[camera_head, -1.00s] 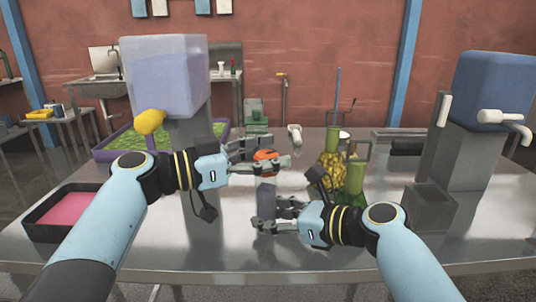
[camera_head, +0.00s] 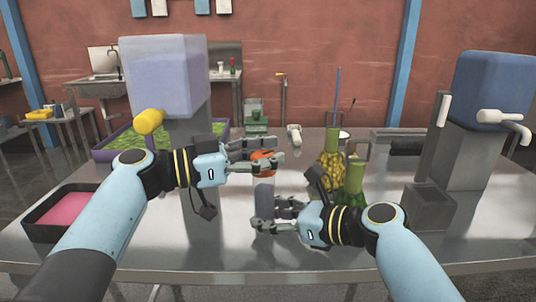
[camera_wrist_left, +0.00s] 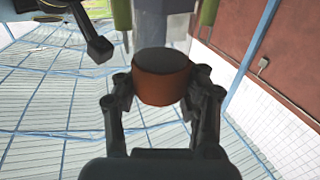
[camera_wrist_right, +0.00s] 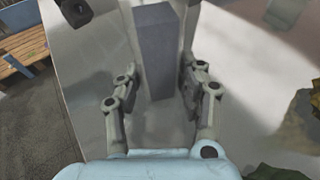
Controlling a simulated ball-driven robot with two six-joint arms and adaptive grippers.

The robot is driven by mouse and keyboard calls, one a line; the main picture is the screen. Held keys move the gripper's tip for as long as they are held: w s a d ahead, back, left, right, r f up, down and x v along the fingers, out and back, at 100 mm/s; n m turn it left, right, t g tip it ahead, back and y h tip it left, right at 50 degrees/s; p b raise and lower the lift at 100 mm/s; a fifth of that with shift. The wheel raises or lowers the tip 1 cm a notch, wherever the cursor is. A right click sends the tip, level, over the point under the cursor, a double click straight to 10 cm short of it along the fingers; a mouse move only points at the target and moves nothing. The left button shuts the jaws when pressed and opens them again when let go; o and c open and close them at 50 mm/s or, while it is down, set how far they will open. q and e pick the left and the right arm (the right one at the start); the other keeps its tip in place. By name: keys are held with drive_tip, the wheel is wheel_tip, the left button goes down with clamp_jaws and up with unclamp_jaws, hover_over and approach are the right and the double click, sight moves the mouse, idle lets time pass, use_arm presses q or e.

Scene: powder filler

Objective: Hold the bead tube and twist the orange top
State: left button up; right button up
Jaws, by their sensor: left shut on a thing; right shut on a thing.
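The orange top (camera_head: 264,157) is round and sits between the fingers of my left gripper (camera_head: 262,158), which is shut on it. It also shows in the left wrist view (camera_wrist_left: 162,80), with a dark end face. Below it, the grey bead tube (camera_head: 264,203) stands upright in my right gripper (camera_head: 270,213), which is shut on it above the table. The tube shows as a grey block in the right wrist view (camera_wrist_right: 158,50). Whether the top and the tube touch is hard to tell in the head view; the fingers partly hide both.
A pink-filled tray (camera_head: 65,208) lies front left. A green flask (camera_head: 353,178) and a yellow flask (camera_head: 329,172) stand right of the grippers. Another dispenser (camera_head: 465,145) stands right.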

use_arm(q)
drive_tip(key=shift+a+f+m+g, duration=0.1)
drive_tip(key=shift+m+g, duration=0.2)
clamp_jaws()
drive_tip(key=shift+m+g+h, duration=0.25)
drive_tip(key=shift+m+g, duration=0.75)
drive_tip(key=shift+g, duration=0.55)
drive_tip(key=shift+m+g+h, duration=0.25)
drive_tip(key=shift+m+g, duration=0.75)
drive_tip(key=shift+g, duration=0.55)
drive_tip(key=shift+s+m+g, duration=0.1)
drive_tip(key=shift+m+g, duration=0.2)
drive_tip(key=shift+g, duration=0.1)
drive_tip(key=shift+f+g, duration=0.1)
drive_tip(key=shift+g, duration=0.3)
drive_tip(key=o, duration=1.4)
unclamp_jaws()
drive_tip(key=shift+c, duration=0.2)
drive_tip(key=w+a, duration=0.1)
drive_tip(key=a, duration=1.1)
drive_tip(key=shift+w, duration=0.35)
